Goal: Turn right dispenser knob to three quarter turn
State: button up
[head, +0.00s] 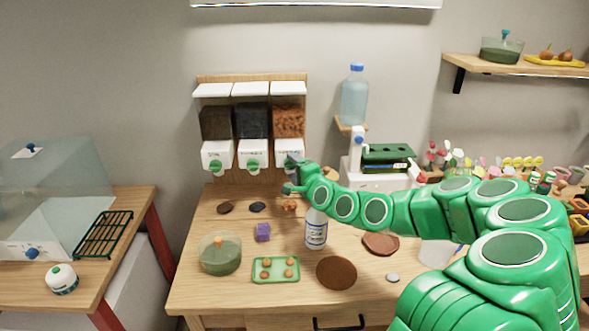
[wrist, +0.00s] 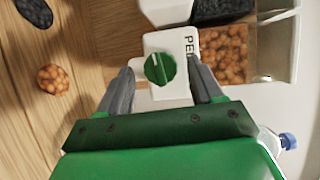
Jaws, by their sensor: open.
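The right dispenser (head: 289,121) holds orange-brown pellets and hangs on the wall beside two others. In the head view its knob is mostly hidden behind my gripper (head: 290,175). In the wrist view the green knob (wrist: 160,69) with a pale pointer line shows clearly on the white front. My gripper (wrist: 162,90) is open, with one grey finger on each side of the knob and a visible gap to it. Nothing is held. I cannot tell how far the fingertips are from the dispenser front.
The middle dispenser's knob (head: 253,166) and the left one's (head: 215,166) are close on the left. A blue-capped water bottle (head: 354,98) stands to the right.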

jog(key=shift+r+n, duration=0.1)
jog(key=shift+n, duration=0.2)
jog(key=shift+a+r+n+g+h, duration=0.1)
jog(key=shift+n+g+h, duration=0.25)
jog(key=shift+n, duration=0.35)
jog(key=shift+n+h, duration=0.35)
jog(key=shift+n, duration=0.05)
jog(key=shift+n+g, duration=0.25)
jog(key=shift+n, duration=0.15)
